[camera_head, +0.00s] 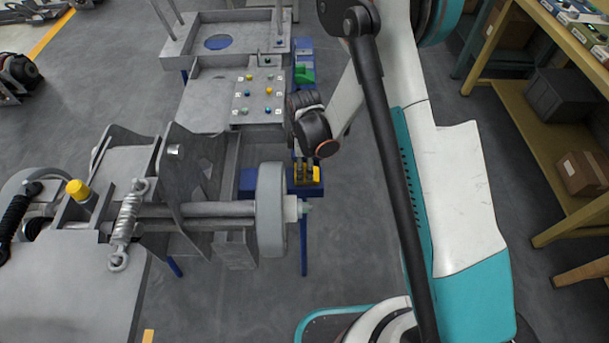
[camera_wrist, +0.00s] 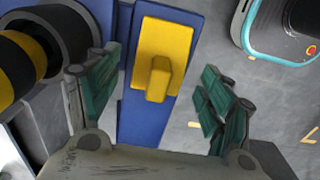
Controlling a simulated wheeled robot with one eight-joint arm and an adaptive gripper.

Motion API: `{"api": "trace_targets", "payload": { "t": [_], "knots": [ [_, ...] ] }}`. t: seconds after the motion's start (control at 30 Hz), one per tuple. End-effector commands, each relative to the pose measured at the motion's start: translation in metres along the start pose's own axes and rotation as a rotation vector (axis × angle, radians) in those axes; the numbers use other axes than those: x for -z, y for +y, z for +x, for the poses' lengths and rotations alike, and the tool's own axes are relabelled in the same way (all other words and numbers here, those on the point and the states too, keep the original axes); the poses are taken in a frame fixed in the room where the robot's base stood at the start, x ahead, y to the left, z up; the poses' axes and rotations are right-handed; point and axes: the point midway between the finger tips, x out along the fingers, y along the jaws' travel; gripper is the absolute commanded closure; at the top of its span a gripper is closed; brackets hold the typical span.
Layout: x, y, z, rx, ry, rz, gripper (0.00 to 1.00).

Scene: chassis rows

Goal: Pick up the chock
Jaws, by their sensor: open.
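The yellow chock (camera_wrist: 177,39) lies on a blue support (camera_wrist: 143,122) in the wrist view, with a raised yellow block standing up from its plate. In the head view the chock (camera_head: 315,174) shows small beside the grey wheel, partly hidden by my gripper (camera_head: 307,165). In the wrist view my gripper (camera_wrist: 157,77) is open and empty. Its two teal-padded fingers stand to the left and right of the chock, with clear gaps on both sides. I cannot tell how far above the chock the fingertips are.
The grey wheel (camera_head: 270,210) on its axle stands just left of the chock. Behind it is a panel with coloured buttons (camera_head: 260,97), and a green part (camera_head: 304,75) sits nearby. A yellow shelf (camera_head: 545,150) with crates stands at the right. Floor between is clear.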

Motion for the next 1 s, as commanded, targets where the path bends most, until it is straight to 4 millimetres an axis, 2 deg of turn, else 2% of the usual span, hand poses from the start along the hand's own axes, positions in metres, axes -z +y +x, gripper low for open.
{"api": "trace_targets", "payload": {
  "t": [0.03, 0.13, 0.4, 0.47, 0.63, 0.67, 1.0],
  "knots": [
    [0.001, 0.000, 0.012, 0.000, 0.000, 0.000, 0.27],
    [0.001, 0.001, 0.025, 0.000, 0.000, 0.000, 0.27],
    [0.000, 0.000, 0.028, 0.000, 0.000, 0.000, 0.27],
    [0.000, 0.000, 0.028, 0.000, 0.000, 0.000, 0.38],
    [0.000, 0.000, 0.028, 0.000, 0.000, 0.000, 0.77],
    [0.000, 0.000, 0.028, 0.000, 0.000, 0.000, 0.80],
    [0.000, 0.000, 0.026, 0.000, 0.000, 0.000, 0.80]
  ]
}}
